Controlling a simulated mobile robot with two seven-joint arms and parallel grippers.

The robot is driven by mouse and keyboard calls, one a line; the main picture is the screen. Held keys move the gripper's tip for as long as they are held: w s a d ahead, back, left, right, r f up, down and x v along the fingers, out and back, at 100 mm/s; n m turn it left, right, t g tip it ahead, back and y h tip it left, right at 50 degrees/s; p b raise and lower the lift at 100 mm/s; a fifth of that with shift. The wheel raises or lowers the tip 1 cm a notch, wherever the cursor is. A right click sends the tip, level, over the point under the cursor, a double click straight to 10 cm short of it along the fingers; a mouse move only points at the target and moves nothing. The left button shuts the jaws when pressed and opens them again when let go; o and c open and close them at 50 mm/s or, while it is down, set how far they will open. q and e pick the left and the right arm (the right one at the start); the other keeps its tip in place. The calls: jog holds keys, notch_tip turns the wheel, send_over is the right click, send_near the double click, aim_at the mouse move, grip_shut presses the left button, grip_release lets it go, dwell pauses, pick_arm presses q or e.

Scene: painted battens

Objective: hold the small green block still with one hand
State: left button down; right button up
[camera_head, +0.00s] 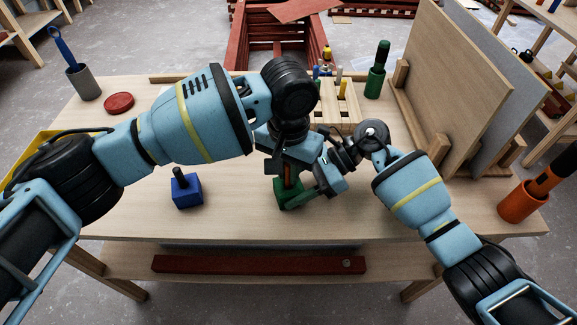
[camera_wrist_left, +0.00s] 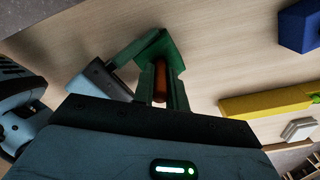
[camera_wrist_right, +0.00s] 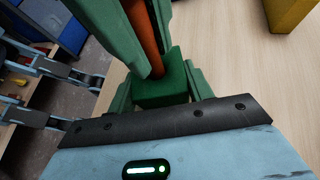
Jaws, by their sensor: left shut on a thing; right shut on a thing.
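The small green block (camera_head: 288,197) sits on the wooden table near its front edge. In the right wrist view the block (camera_wrist_right: 165,88) lies between the green fingers of my right gripper (camera_wrist_right: 160,95), which is shut on it. An orange peg (camera_wrist_right: 143,38) stands at the block, its lower end meeting the block's top; how deep it sits I cannot tell. My left gripper (camera_head: 287,176) is above the block, shut on the peg. In the left wrist view the peg (camera_wrist_left: 160,82) is between its fingers. My arms hide part of the block in the head view.
A blue block (camera_head: 187,191) with a dark peg stands to the left. A red disc (camera_head: 119,101) and a grey cup (camera_head: 84,83) are at the back left. A wooden rack (camera_head: 337,122) and green cylinder (camera_head: 376,75) are behind. An orange holder (camera_head: 522,203) stands right.

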pick_arm(q)
jog(key=shift+f, duration=0.7)
jog(key=c, duration=1.3)
grip_release()
notch_tip(320, 180, up, 12)
pick_arm(e)
jog(key=o, duration=1.4)
jog(key=shift+c, duration=0.2)
pick_arm(q)
jog(key=shift+f, duration=0.1)
jog(key=shift+f+b, duration=1.6)
jog(key=shift+f, duration=0.95)
pick_arm(e)
jog(key=shift+w+d, duration=0.35)
jog(key=shift+d, duration=0.75)
jog(key=shift+w+d, duration=0.35)
jog(key=shift+d, duration=0.8)
jog(key=shift+w+d, duration=0.35)
jog(key=shift+d, duration=0.75)
pick_arm(q)
jog(key=shift+r, duration=0.1)
pick_arm(e)
jog(key=shift+r, duration=0.1)
